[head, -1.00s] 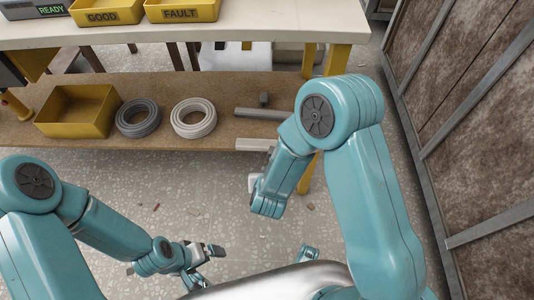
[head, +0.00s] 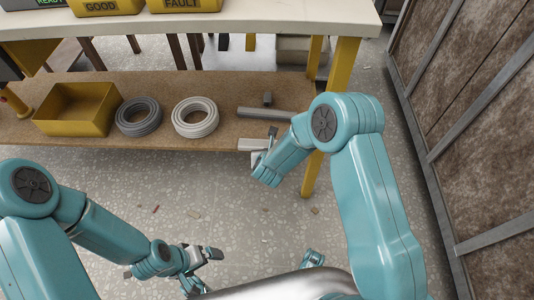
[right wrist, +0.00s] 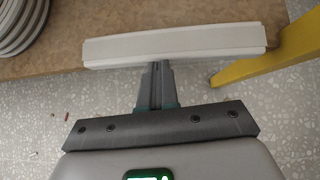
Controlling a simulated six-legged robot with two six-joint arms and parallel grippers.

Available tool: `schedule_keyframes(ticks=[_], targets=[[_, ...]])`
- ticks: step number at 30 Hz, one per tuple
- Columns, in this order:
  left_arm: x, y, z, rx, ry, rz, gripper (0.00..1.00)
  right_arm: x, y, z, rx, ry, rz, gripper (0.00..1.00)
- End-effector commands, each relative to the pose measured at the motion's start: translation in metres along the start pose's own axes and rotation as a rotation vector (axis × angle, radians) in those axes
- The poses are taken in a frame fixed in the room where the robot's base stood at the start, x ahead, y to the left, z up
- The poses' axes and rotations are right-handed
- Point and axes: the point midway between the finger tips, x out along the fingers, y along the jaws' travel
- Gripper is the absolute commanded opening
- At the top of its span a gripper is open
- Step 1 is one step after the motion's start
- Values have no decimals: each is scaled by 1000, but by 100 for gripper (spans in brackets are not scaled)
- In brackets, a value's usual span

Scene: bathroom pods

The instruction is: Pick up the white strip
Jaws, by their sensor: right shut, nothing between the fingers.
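The white strip (right wrist: 175,45) lies along the front edge of the brown lower shelf in the right wrist view, its near side reaching over the edge. In the head view its left part (head: 250,144) shows, and my right arm hides the rest. My right gripper (right wrist: 157,66) is shut and empty, its fingertips at the middle of the strip's near side. I cannot tell whether they touch it. In the head view the right gripper (head: 271,134) is partly hidden behind its own arm. My left gripper (head: 213,253) hangs low over the floor, away from the shelf; its jaw state is unclear.
The shelf (head: 160,85) also holds a yellow bin (head: 75,108), a dark grey coil (head: 138,116), a pale coil (head: 195,117) and a grey bar (head: 265,113). A yellow table leg (head: 312,178) stands close right of the strip. A brown panelled wall (head: 480,100) bounds the right.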

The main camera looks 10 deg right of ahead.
Motion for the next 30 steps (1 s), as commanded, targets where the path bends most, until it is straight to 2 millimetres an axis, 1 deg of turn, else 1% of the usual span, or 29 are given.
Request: schedule_keyframes(ticks=[8, 14, 18, 30], targets=[[1, 0, 0, 0, 0, 0, 100, 1, 0, 1, 1, -1, 0, 0], [13, -6, -3, -7, 7, -1, 100, 17, 0, 13, 3, -2, -1, 0], [10, -6, -3, -8, 8, -1, 100, 15, 0, 15, 1, 1, 0, 0], [12, -6, -3, -8, 8, -1, 100, 16, -1, 16, 1, 0, 0, 0]])
